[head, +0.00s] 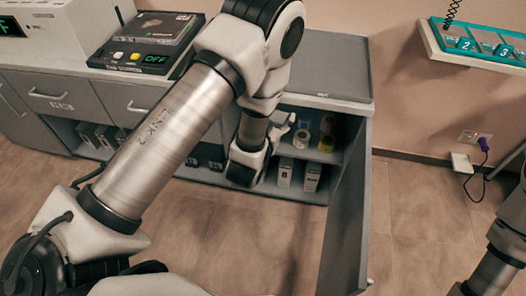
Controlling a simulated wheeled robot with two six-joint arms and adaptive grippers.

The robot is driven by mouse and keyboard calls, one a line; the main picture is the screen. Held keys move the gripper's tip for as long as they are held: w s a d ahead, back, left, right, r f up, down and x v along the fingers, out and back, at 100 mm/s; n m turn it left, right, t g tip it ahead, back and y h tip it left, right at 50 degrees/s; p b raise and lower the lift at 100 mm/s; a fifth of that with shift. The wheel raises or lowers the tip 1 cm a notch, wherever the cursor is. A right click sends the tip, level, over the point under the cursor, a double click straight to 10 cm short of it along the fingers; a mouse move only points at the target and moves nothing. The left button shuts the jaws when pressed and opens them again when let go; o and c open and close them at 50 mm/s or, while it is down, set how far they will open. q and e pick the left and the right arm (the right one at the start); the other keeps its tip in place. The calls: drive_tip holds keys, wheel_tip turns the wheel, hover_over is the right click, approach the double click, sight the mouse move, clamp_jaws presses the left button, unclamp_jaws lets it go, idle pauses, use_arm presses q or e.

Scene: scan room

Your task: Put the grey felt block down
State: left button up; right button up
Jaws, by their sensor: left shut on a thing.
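My left arm reaches across the head view into an open cabinet (345,215). My left gripper (284,126) is at the cabinet's upper shelf, small and partly covered by my own wrist. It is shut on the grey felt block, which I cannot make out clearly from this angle. I cannot tell whether the block touches the shelf. My right arm shows only at the right edge, and its gripper is out of view.
The cabinet door stands open towards me. White boxes (312,177) stand below. A tag station (145,40) sits on the counter. A teal numbered rack (480,45) hangs at right.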

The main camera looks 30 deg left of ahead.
use_arm(q)
drive_tip(key=w+a+f+n+y+b, duration=0.1)
drive_tip(key=w+a+f+b, duration=0.15)
drive_tip(key=f+b, duration=0.6)
drive_tip(key=w+a+f+y+b, duration=0.1)
drive_tip(key=a+f+b, duration=0.2)
drive_tip(key=f+b, duration=0.55)
drive_tip(key=w+a+f+n+y+b, duration=0.1)
drive_tip(key=a+f+b, duration=0.1)
drive_tip(key=f+b, duration=0.65)
drive_tip(key=a+b+x, duration=0.1)
drive_tip(key=x, duration=0.4)
drive_tip(key=a+f+b+x, duration=0.1)
drive_tip(key=x, duration=0.4)
drive_tip(key=s+a+f+b+x, duration=0.1)
drive_tip(key=x, duration=0.5)
drive_tip(key=shift+b, duration=0.4)
drive_tip(key=f+b, duration=0.1)
drive_tip(key=f, duration=0.1)
drive_tip(key=f+b, duration=0.1)
drive_tip(key=b, duration=0.1)
drive_tip(key=shift+w+a+f, duration=0.1)
drive_tip(key=shift+w+f, duration=0.1)
drive_tip(key=shift+f, duration=0.15)
drive_tip(key=shift+r, duration=0.25)
drive_tip(key=shift+f, duration=0.2)
drive_tip(key=o, duration=1.1)
drive_tip(key=shift+o, duration=0.2)
drive_tip(key=shift+r, duration=0.15)
